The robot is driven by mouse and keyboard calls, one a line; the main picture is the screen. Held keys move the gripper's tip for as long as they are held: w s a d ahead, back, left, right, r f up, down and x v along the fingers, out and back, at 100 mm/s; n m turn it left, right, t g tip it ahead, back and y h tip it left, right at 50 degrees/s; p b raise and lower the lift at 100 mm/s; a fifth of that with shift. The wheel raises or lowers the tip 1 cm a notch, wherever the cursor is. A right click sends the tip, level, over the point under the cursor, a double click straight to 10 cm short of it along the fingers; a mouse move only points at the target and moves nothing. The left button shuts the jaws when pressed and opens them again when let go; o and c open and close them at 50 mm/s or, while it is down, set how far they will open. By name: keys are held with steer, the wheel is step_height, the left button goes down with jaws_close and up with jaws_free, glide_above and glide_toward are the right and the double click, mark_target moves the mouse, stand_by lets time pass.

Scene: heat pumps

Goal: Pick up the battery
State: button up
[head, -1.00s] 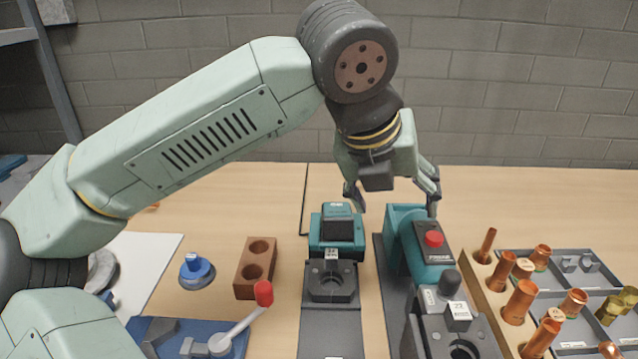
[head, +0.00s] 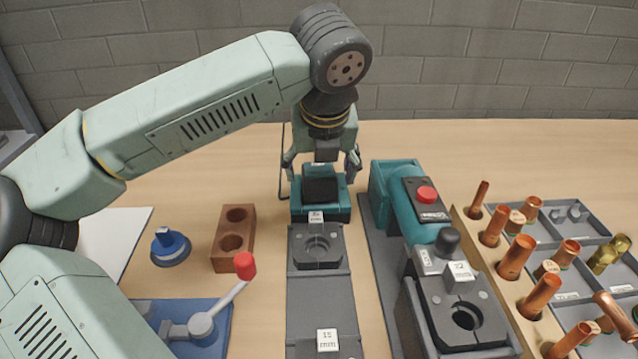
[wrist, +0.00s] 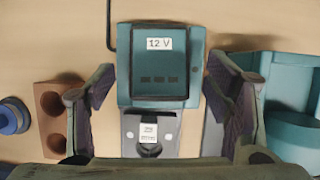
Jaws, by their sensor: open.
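A teal block with a dark top (head: 320,190), which I take to be the battery, stands on the table behind a dark grey fixture. In the wrist view the teal block (wrist: 158,90) has a white "12 V" label and three dark slots on top. My gripper (head: 320,172) points down over it, open and empty. In the wrist view its fingers (wrist: 158,98) stand apart on the left and right of the block, with gaps between. I cannot tell how far the fingertips are above the table.
A teal tool with a red button (head: 427,194) stands close to the right, beside my right finger. A brown wooden block with two holes (head: 233,236) and a blue knob (head: 170,248) are to the left. Copper fittings stand in a rack (head: 462,218) at far right. The back of the table is clear.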

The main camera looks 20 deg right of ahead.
steer(key=shift+x, duration=0.9)
steer(key=shift+c, duration=0.2)
jaws_close()
steer(key=shift+r, duration=0.1)
steer(key=shift+r, duration=0.1)
